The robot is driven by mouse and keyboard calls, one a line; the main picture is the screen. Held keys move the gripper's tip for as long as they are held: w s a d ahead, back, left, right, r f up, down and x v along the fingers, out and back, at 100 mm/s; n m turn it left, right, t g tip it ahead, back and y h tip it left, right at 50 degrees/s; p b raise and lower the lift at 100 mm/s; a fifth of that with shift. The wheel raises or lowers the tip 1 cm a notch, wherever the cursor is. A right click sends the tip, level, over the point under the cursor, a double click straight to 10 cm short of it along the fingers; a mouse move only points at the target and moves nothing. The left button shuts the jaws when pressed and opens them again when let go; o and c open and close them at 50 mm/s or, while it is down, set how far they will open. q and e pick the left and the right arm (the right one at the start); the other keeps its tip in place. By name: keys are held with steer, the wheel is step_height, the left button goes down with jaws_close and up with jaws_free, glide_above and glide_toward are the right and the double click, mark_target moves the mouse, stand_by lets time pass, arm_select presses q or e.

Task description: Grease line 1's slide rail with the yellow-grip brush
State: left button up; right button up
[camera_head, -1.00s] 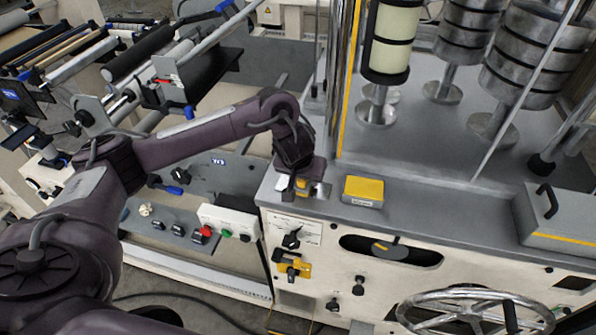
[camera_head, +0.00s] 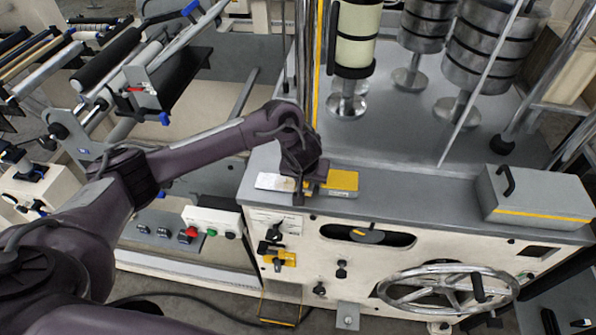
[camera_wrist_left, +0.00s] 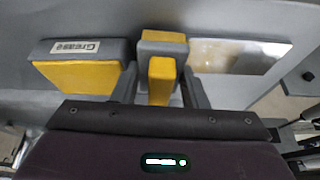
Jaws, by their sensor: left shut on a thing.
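My left gripper (camera_head: 308,190) hangs over the grey ledge of the machine, between a pale metal plate (camera_head: 275,181) and the yellow-and-grey grease box (camera_head: 343,182). It is shut on the yellow-grip brush, whose yellow grip (camera_wrist_left: 162,72) shows between the fingers in the left wrist view. The brush's bristles are hidden. The box, labelled "Grease" (camera_wrist_left: 82,72), lies just left of the fingers in that view, and the shiny plate (camera_wrist_left: 240,56) lies to the right. I cannot tell which part is line 1's slide rail. My right gripper is not in view.
A grey case (camera_head: 540,197) with a handle stands at the ledge's right end. A handwheel (camera_head: 448,290) and several knobs project from the cream front panel. Upright posts and metal roll stacks (camera_head: 425,25) stand behind. The ledge between box and case is clear.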

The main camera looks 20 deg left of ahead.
mark_target(282, 179)
arm_select(q)
steer(key=shift+d, duration=0.35)
steer(key=shift+r+p, duration=0.15)
steer(key=shift+p, duration=0.6)
steer(key=shift+s+a+p, duration=0.2)
steer(key=shift+a+p, duration=0.15)
steer(key=shift+a, duration=0.55)
steer(key=shift+s+a+p, duration=0.15)
steer(key=shift+a+p, duration=0.15)
steer(key=shift+a, duration=0.55)
steer(key=shift+s+a+p, duration=0.2)
steer(key=shift+a+p, duration=0.15)
steer(key=shift+a, duration=0.55)
steer(key=shift+s+a+f, duration=0.1)
steer(key=shift+s+a, duration=0.05)
steer(key=shift+a, duration=0.4)
steer(key=shift+s+a+f, duration=0.1)
steer(key=shift+s+a, duration=0.05)
steer(key=shift+a, duration=0.4)
